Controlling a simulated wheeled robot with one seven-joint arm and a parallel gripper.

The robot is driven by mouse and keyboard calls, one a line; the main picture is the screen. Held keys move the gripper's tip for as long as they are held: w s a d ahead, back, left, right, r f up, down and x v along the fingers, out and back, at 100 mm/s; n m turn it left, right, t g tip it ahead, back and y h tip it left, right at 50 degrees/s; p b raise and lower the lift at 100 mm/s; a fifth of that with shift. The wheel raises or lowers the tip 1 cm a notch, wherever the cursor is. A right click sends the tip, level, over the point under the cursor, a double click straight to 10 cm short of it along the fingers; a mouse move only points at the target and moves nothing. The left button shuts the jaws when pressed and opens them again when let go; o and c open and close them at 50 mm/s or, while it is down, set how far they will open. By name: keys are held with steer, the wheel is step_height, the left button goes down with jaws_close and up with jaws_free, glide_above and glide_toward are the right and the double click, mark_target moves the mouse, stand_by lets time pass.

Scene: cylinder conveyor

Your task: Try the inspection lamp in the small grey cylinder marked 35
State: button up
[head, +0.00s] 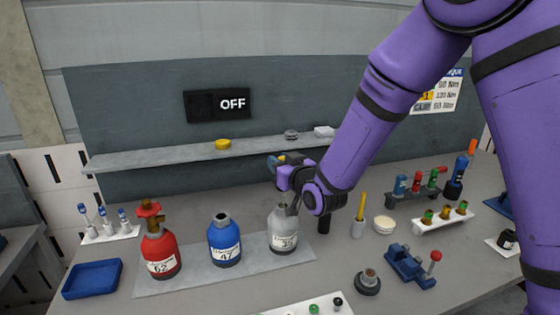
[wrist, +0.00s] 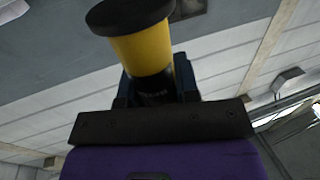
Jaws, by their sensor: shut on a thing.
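The small grey cylinder (head: 284,230) stands at the right end of a row of three on a grey mat; its white label is too small to read surely. My gripper (head: 280,163) is above and behind its neck, partly hidden by my purple wrist. In the wrist view my gripper (wrist: 160,88) is shut on a yellow and black object (wrist: 142,52), which looks like the inspection lamp. Its wide black end points away from the jaws. I cannot tell whether any part of it touches the cylinder's neck.
A blue cylinder (head: 225,243) and a red one with a valve (head: 160,252) stand left of the grey one. A blue tray (head: 92,279) lies at the far left. A sign (head: 218,104) reads OFF above the shelf (head: 180,156). Racks (head: 443,222) and a blue clamp (head: 410,265) crowd the right.

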steer(key=shift+f, duration=1.05)
steer(key=shift+r, duration=0.15)
stand_by(0.6)
